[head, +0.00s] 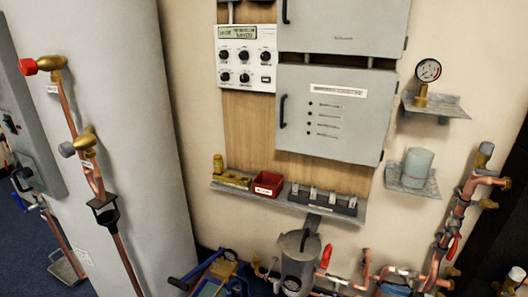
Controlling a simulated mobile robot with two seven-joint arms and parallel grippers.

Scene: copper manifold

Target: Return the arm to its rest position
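Neither of my grippers shows in the head view, and no part of my arms can be made out. What my arms hold or touch is hidden. The copper manifold pipework (463,205) runs up the right side, with brass fittings and a red lever. More copper pipe continues low along the bottom edge, beside a grey metal canister (299,262).
A wall shelf (290,203) carries a red bin (268,184) and small parts. Grey cabinets (335,112) and a control box (246,58) hang above. A gauge (428,70) and a pale cylinder (417,168) stand on right brackets. A white tank (120,120) fills the left.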

